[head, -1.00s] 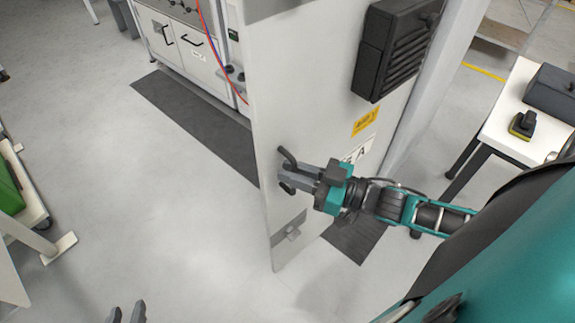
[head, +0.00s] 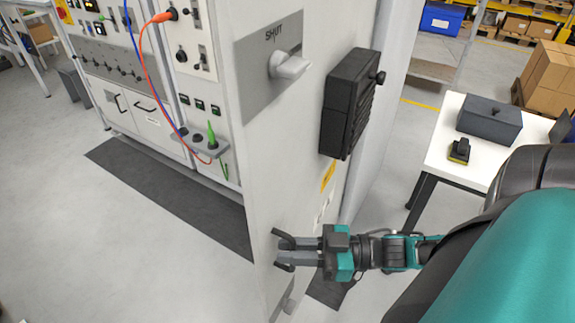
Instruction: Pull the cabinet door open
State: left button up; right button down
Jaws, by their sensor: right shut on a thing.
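The cabinet door (head: 290,190) is a tall light grey panel in the middle of the head view, seen at a slant. Its dark handle (head: 281,236) sits low near its left edge. My right gripper (head: 283,258) reaches in from the right and is shut on the handle; the fingers hide part of it. A grey plate marked "SHUT" with a pale rotary knob (head: 290,66) is high on the door. I cannot tell how far the door stands open. My left gripper is out of view.
A grey equipment cabinet (head: 130,65) with cables and a green plug stands behind left, with a dark mat (head: 175,190) before it. A white table (head: 440,155) with a dark box (head: 489,119) is at right.

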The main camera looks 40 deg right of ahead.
jog(key=shift+s+f, duration=0.1)
jog(key=shift+f, duration=0.05)
jog(key=c, duration=1.3)
grip_release()
jog(key=v, duration=1.3)
